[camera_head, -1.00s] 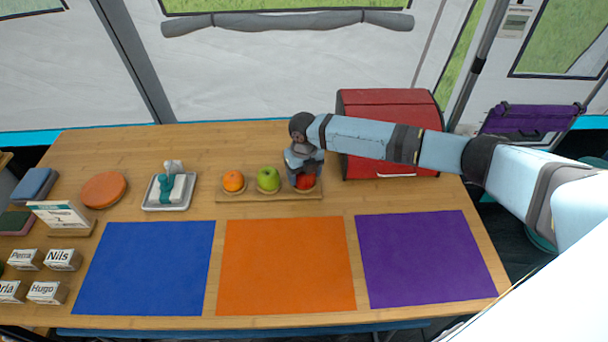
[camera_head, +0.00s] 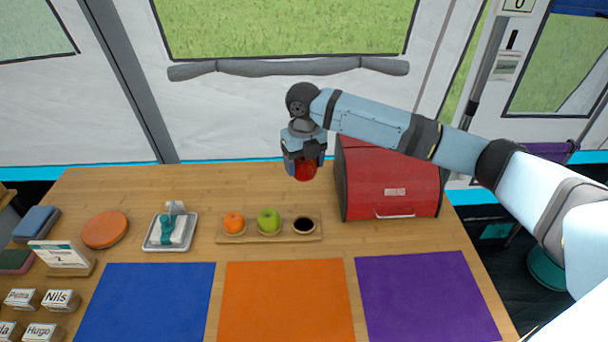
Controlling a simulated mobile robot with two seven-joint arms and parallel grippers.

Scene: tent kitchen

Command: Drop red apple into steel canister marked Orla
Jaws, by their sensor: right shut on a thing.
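A red apple (camera_head: 305,171) is held in my right gripper (camera_head: 304,166), which is shut on it and points down above the back of the table. The apple is clear of the wooden fruit tray (camera_head: 287,240) below it. The tray's right hollow (camera_head: 303,226) is empty and dark. No steel canister shows in this view. A block at the lower left edge (camera_head: 8,331) carries a name cut off by the frame, ending in "la". My left gripper is not in view.
An orange (camera_head: 233,222) and a green apple (camera_head: 269,220) sit in the tray. A red bread box (camera_head: 392,180) stands right of my gripper. Blue (camera_head: 150,300), orange (camera_head: 285,300) and purple (camera_head: 425,295) mats lie bare in front. Name blocks (camera_head: 62,300) are at left.

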